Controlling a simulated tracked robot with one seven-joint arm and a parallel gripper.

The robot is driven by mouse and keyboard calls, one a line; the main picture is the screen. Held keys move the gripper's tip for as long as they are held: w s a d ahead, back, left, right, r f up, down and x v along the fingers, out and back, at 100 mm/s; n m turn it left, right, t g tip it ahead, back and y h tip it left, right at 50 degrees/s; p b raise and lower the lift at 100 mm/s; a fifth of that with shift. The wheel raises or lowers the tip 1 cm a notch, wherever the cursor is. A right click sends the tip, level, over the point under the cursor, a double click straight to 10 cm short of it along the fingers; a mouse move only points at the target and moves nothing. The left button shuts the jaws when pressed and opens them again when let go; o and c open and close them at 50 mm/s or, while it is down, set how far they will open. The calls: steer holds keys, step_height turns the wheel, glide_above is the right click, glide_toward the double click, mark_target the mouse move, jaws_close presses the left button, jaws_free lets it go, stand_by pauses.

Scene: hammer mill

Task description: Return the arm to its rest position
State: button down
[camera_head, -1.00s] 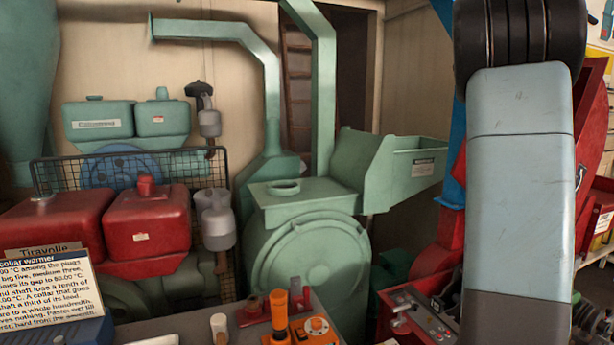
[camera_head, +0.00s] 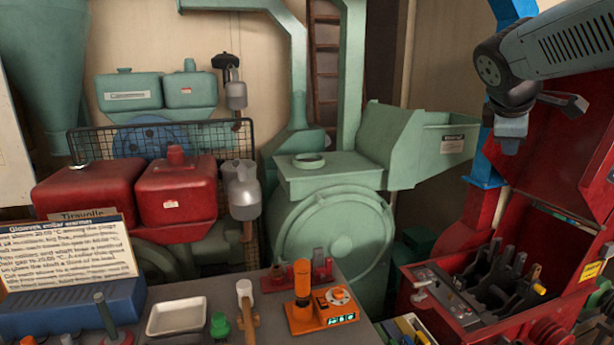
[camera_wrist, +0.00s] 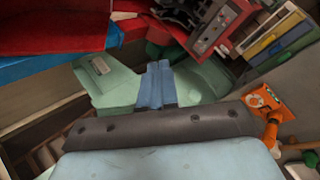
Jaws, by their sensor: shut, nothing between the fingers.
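My gripper (camera_head: 510,132) shows at the upper right of the head view, at the end of my arm (camera_head: 560,45). It hangs in the air in front of a blue post and beside the red machine, and holds nothing. In the wrist view its two blue-grey fingers (camera_wrist: 156,84) lie together, with the green mill behind them. Most of the arm lies outside the head view at the right.
A workbench (camera_head: 270,325) at the front bears an orange device (camera_head: 318,310), a white tray (camera_head: 177,316) and a mallet (camera_head: 246,310). A red machine (camera_head: 480,290) with levers stands below the arm. The green hammer mill (camera_head: 335,235) stands behind.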

steer(key=s+a+f+m+y, duration=0.3)
steer(key=s+a+f+m, duration=0.2)
steer(key=a, duration=0.4)
steer(key=s+a+f+m+y, duration=0.3)
steer(key=s+a+f+m, duration=0.2)
steer(key=a, duration=0.5)
steer(key=shift+s+a+f, duration=0.2)
steer(key=shift+s+f, duration=0.6)
steer(key=shift+s, duration=0.25)
